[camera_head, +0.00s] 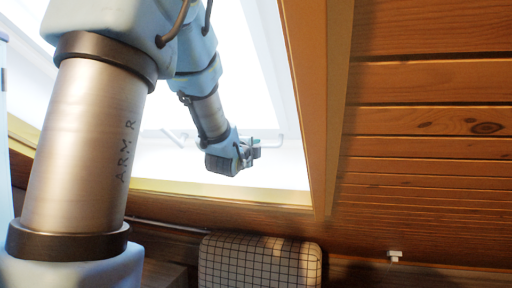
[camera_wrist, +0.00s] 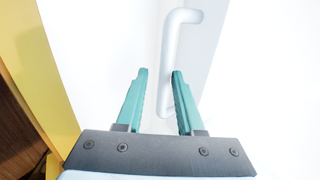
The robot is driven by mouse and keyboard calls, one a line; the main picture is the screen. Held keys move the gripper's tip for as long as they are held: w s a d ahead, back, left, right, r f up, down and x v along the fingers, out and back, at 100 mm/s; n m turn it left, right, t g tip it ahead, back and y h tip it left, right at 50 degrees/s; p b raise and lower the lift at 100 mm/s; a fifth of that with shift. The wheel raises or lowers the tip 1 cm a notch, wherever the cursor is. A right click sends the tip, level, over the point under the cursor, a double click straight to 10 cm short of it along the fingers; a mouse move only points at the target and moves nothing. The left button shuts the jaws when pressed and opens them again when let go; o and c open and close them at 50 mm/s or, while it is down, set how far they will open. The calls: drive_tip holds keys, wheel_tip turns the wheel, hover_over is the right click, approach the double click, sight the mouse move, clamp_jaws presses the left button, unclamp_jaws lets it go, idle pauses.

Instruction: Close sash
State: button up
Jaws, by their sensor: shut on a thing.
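The sash (camera_head: 262,62) is a pale, brightly lit roof window in the sloping ceiling. A white bar handle (camera_wrist: 182,16) with a bent end is on it in the wrist view. The handle also shows at the far side of my gripper in the head view (camera_head: 278,141). My gripper (camera_wrist: 159,73) has its teal fingers on either side of the handle's straight bar and is shut on it. In the head view my gripper (camera_head: 252,149) is at the lower part of the window opening. How far the sash stands open is hard to tell in the glare.
A wooden window frame (camera_head: 318,110) borders the opening on the right, and a plank ceiling (camera_head: 430,120) slopes beyond it. A yellow frame edge (camera_wrist: 42,70) lies left of my gripper in the wrist view. A checked cushion (camera_head: 260,265) is below the window.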

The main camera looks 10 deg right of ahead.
drive_tip(key=o, duration=0.4)
drive_tip(key=shift+f, duration=0.3)
drive_tip(key=shift+r, duration=0.1)
drive_tip(key=b+v, duration=0.3)
drive_tip(key=v, duration=0.7)
drive_tip(key=shift+s+a, duration=0.2)
drive_tip(key=shift+s, duration=0.15)
